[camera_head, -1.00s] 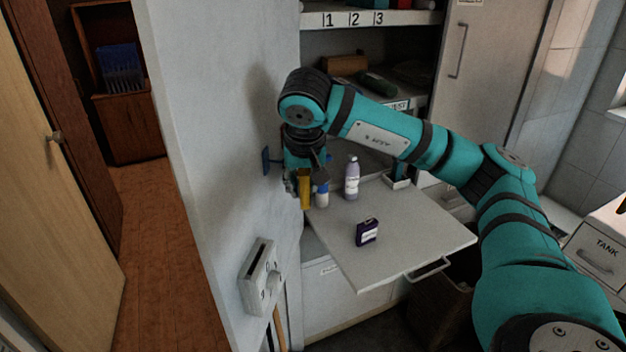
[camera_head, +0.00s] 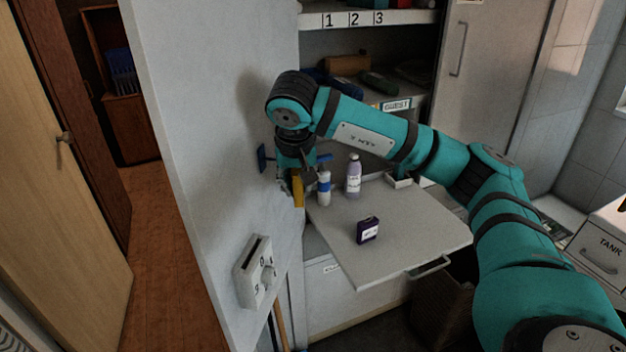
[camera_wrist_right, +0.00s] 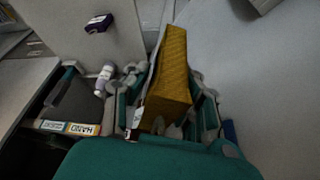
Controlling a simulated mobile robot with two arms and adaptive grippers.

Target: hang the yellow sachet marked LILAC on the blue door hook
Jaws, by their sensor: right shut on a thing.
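My right gripper (camera_head: 296,180) is shut on the yellow sachet (camera_head: 298,192) and holds it upright near the white panel's edge, left of the pull-out shelf. The right wrist view shows the sachet (camera_wrist_right: 172,72) as a textured yellow block between the fingers, with a small white tag at its lower left. Its LILAC marking is not readable. The blue door hook (camera_head: 262,158) is on the white panel, just left of the gripper and apart from the sachet. A blue piece, likely the hook, shows right of the fingers in the wrist view (camera_wrist_right: 230,131). My left gripper is out of view.
The pull-out shelf (camera_head: 400,245) carries a white bottle with a blue top (camera_head: 324,188), a lilac bottle (camera_head: 353,176) and a small dark purple box (camera_head: 367,230). A dial box (camera_head: 257,271) juts from the panel below the hook. The shelf's front is clear.

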